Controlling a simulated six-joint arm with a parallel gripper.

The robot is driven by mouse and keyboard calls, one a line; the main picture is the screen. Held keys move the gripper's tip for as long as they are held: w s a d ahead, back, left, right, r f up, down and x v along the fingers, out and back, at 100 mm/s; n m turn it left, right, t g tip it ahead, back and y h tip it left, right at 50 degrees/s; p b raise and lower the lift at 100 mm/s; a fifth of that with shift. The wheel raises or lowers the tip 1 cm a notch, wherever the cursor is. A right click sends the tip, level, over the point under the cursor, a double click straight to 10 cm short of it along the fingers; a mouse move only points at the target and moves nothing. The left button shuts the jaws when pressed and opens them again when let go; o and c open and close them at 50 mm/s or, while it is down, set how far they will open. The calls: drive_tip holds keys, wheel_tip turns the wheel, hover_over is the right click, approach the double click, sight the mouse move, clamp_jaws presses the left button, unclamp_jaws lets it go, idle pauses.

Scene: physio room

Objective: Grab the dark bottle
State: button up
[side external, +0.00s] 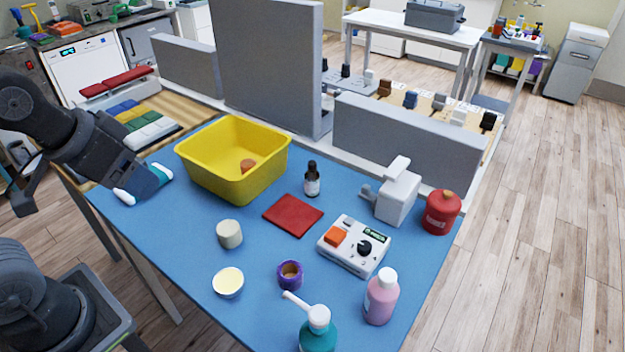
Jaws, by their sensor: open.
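The dark bottle (312,180) stands upright on the blue table mat (180,232). It is a small dark brown bottle with a black cap and a pale label. It stands right of the yellow bin and just behind the red cloth. My gripper (143,184) is at the left end of the mat, left of the yellow bin and well apart from the bottle. Its pale fingertips are spread open, and I see nothing between them. My arm hides part of the table's left end.
The yellow bin (215,178) stands between my gripper and the bottle, with an orange-brown item inside. A red cloth (293,215), white dispenser (398,196), red jar (442,212) and control box (354,246) are nearby. Grey partitions (268,70) rise behind.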

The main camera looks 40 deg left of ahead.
drive_tip(key=n+g+y, duration=0.1)
drive_tip(key=n+y, duration=0.1)
drive_tip(key=n, duration=0.3)
hover_over(311, 164)
drive_tip(key=s+d, duration=0.2)
drive_tip(key=s, duration=0.2)
wheel_tip(311, 164, down, 11)
drive_tip(key=x, duration=1.3)
drive_tip(key=shift+s+f, duration=0.2)
drive_tip(key=shift+f, duration=0.05)
drive_tip(key=shift+g, duration=0.3)
drive_tip(key=shift+c, duration=0.4)
drive_tip(key=c, duration=0.9)
